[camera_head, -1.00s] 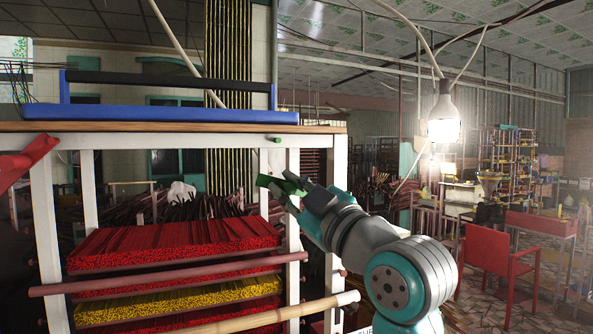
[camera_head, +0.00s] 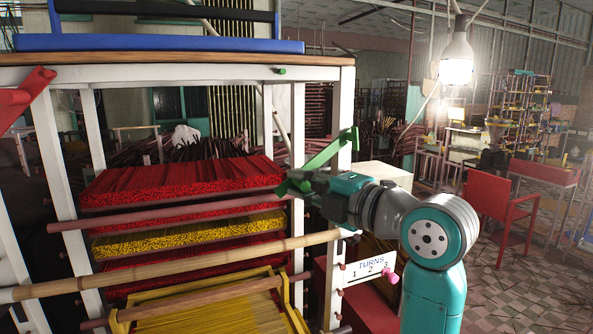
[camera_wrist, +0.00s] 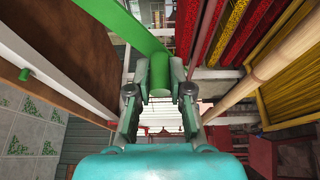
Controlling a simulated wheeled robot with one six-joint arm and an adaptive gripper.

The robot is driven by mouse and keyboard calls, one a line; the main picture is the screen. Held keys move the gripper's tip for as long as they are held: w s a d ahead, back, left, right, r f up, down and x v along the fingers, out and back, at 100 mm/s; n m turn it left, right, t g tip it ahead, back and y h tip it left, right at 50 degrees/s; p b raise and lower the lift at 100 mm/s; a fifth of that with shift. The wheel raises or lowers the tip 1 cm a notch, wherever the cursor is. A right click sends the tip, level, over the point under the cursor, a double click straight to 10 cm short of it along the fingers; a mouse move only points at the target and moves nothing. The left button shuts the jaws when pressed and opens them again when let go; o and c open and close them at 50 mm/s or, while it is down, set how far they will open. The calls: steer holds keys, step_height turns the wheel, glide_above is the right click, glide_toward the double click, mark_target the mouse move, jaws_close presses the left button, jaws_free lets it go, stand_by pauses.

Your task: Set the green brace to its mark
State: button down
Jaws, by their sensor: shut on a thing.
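The green brace (camera_head: 332,150) is a flat bar in front of the white post at the rack's right corner, slanting up to the right in the head view. My gripper (camera_head: 297,182) is at its lower left part. In the wrist view my gripper (camera_wrist: 160,82) is shut on a green round grip of the brace (camera_wrist: 138,27), and the bar runs up and left from there. I cannot tell whether the brace touches the post. I cannot make out which spot is the mark.
Bamboo poles (camera_head: 190,266) cross the rack front before red and yellow incense trays (camera_head: 180,185). A red brace (camera_head: 22,100) is at the left post. A red chair (camera_head: 500,205) stands right.

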steer(key=shift+w+d+f+n+h, duration=0.2)
steer(key=shift+d+f+n+h, duration=0.3)
steer(key=shift+f+n, duration=0.3)
steer(key=c, duration=1)
jaws_free()
steer(key=shift+c, duration=0.2)
steer(key=shift+d, duration=0.15)
steer(key=v, duration=1.2)
steer(key=shift+w, duration=0.15)
